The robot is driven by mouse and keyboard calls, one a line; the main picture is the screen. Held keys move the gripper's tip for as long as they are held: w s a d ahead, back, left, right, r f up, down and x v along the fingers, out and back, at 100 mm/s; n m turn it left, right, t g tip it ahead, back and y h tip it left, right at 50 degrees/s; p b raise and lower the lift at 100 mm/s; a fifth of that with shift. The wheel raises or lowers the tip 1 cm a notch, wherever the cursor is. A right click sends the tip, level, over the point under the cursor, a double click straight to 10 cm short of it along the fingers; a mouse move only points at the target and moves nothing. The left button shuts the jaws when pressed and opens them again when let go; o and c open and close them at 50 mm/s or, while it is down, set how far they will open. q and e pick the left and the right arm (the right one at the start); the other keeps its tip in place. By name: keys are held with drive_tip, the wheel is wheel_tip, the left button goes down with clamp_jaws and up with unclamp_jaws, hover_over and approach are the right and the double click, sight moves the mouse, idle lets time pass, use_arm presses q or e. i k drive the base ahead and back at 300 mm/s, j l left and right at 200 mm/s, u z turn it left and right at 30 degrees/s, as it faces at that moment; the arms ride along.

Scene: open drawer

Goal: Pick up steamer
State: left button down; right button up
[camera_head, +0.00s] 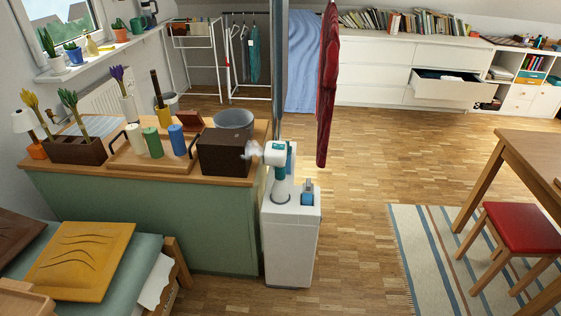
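The steamer handset (280,172), white and teal, stands upright on a white box-shaped base (290,245) beside the right end of the green cabinet. A small white puff of steam shows at the left of its head, in front of a dark brown box. A blue item (307,194) sits in the right part of the base top. Neither of my grippers is in view.
A grey pole rises behind the steamer, and a dark red garment (327,90) hangs to its right. The green cabinet (150,225) carries candles and boxes. An open drawer (447,92) sticks out at the back right. Parquet between steamer and striped rug (445,265) is clear.

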sight(271, 157)
drive_tip(key=i+j+z, duration=0.35)
drive_tip(key=i+j, duration=0.15)
drive_tip(key=j, duration=0.2)
drive_tip(key=i+j+z, duration=0.15)
drive_tip(key=j, duration=0.3)
drive_tip(key=i+l+u, duration=0.1)
drive_tip(key=l, duration=0.2)
drive_tip(key=i+l, duration=0.1)
drive_tip(key=l, duration=0.2)
drive_tip(key=i+l+u, duration=0.15)
drive_tip(key=l, duration=0.15)
